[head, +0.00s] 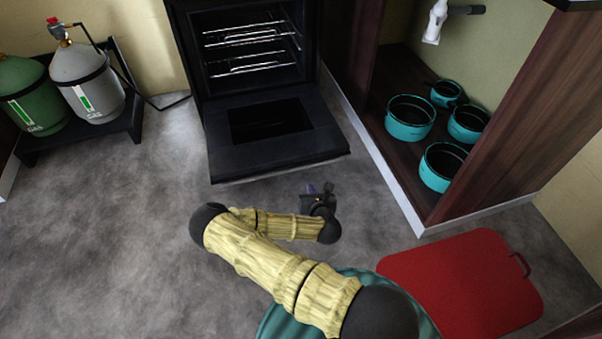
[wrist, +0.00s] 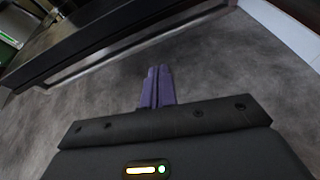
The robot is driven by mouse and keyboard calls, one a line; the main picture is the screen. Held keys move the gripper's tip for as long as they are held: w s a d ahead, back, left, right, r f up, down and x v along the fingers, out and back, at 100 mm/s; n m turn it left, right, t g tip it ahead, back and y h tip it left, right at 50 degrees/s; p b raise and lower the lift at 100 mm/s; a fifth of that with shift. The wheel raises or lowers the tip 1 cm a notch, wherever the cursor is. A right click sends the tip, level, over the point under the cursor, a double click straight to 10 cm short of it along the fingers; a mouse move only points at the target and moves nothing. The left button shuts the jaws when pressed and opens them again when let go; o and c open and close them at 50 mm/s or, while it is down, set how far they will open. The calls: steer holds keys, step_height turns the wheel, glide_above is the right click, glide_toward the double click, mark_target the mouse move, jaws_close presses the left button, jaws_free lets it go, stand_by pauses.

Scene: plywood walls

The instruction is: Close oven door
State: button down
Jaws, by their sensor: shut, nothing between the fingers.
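The oven (head: 255,45) is at the top middle of the head view, with wire racks showing inside. Its black door (head: 225,155) is folded down, lying about flat above the floor. In the wrist view the door's edge (wrist: 120,55) crosses the upper left, with a pale metal strip along it. My gripper (head: 320,190) is just in front of the door's front edge, at its right half. In the wrist view its purple fingers (wrist: 157,88) are together and empty, pointing toward the door edge. They look apart from the door.
Gas bottles (head: 88,85) stand on a dark rack at the left. An open cabinet (head: 495,150) with several teal pots (head: 410,118) is at the right. A red board (head: 465,280) lies at the lower right. The grey floor at left is clear.

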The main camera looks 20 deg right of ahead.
steer(key=shift+a+f+n+y, duration=0.5)
steer(key=shift+f+n+y, duration=0.1)
steer(key=shift+n, duration=0.6)
steer(key=b+x, duration=0.7)
steer(key=x, duration=0.3)
steer(key=shift+r+p, duration=1.1)
steer(key=shift+r, duration=1)
steer(key=shift+r, duration=0.2)
